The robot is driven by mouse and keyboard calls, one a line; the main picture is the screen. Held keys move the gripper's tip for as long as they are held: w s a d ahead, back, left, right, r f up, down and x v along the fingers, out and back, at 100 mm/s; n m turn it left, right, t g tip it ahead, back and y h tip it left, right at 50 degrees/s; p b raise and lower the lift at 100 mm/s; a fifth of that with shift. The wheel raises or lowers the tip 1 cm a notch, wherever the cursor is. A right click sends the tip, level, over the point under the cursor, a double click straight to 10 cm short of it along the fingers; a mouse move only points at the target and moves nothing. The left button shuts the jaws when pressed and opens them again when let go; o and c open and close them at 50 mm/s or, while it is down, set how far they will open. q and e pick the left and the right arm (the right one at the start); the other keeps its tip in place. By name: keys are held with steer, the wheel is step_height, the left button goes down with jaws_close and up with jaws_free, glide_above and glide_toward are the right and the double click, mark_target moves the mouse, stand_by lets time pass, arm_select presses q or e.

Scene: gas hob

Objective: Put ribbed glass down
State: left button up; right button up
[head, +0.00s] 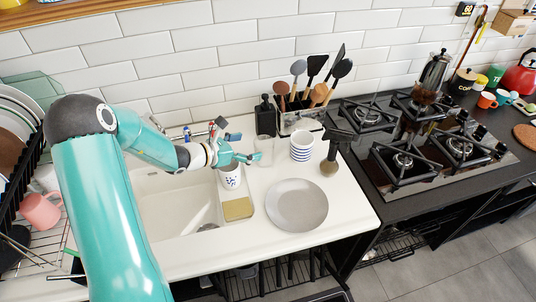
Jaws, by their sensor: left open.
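A clear glass (267,147), which looks like the ribbed glass, stands upright on the white counter behind the sink's right end. Its ribs are too small to make out. My left gripper (254,158) is open, and its teal fingertips overlap the left side of the glass in the head view. I cannot tell whether they touch it. A white cup with blue marks (230,179) is below the gripper, by the sink's right edge. My right gripper is not in view.
A stack of striped cups (302,146) stands right of the glass, and a grey plate (297,205) lies in front. A dark soap bottle (265,116) and a utensil holder (299,120) stand behind. A sponge (238,209) is by the sink (165,205). The gas hob (420,150) is right.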

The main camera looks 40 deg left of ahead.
mark_target(272, 141)
arm_select(q)
steer(key=p+x, duration=0.1)
steer(key=x, duration=0.6)
steer(key=shift+p, duration=0.4)
steer(key=shift+a, duration=0.1)
steer(key=shift+r, duration=0.1)
jaws_close()
